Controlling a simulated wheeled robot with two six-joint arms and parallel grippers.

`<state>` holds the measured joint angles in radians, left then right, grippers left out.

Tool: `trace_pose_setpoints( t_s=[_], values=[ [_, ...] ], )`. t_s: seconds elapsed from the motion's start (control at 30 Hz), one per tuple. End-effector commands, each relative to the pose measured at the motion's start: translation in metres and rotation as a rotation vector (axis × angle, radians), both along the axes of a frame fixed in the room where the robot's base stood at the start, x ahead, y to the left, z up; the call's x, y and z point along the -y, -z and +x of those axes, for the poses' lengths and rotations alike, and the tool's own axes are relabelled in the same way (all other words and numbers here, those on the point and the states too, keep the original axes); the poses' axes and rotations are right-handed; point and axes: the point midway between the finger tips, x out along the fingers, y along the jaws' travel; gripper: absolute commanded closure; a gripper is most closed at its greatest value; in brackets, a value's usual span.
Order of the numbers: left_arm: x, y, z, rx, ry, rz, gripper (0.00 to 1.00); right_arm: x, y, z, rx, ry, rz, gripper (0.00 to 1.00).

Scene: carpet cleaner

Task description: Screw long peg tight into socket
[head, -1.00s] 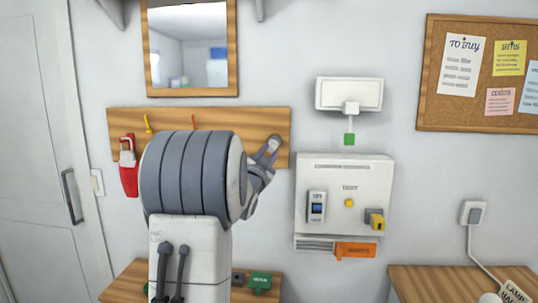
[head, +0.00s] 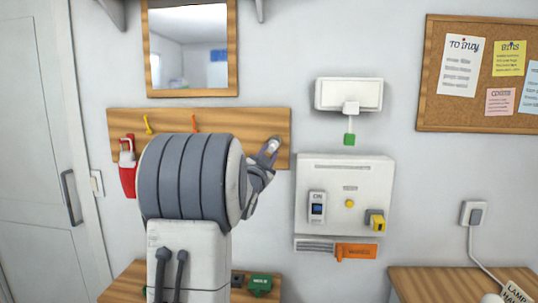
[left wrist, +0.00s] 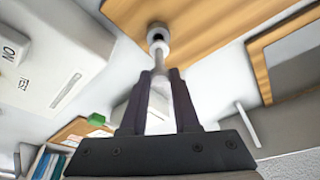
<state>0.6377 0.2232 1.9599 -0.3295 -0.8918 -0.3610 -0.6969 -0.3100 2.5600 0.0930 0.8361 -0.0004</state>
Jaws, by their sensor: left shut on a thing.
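My left gripper (head: 267,152) is at the right end of the wooden wall board (head: 240,118). In the left wrist view its two dark fingers (left wrist: 161,78) are shut on the pale long peg (left wrist: 160,64). The peg points away from the gripper, its far end at a round grey-white socket (left wrist: 158,32) with a dark centre on the board. They look in line and touching; I cannot tell how deep the peg sits. In the head view the gripper largely hides the peg and socket. My right gripper is not in view.
A white wall panel (head: 331,218) with a switch is right of the gripper, close by. A green pull tag (head: 349,139) hangs above it. A yellow hook (head: 148,125), an orange hook (head: 194,123) and a red holder (head: 127,178) are on the board's left part.

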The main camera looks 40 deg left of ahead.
Motion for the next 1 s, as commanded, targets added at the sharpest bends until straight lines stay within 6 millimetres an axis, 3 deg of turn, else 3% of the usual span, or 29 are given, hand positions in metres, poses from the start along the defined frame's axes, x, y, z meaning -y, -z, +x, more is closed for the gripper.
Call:
trace_pose_setpoints(
  t_s=[1.0],
  values=[
    [-0.0035, -0.0001, 0.0057, 0.001, 0.001, 0.0, 1.0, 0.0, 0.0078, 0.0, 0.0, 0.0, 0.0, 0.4]
  ],
)
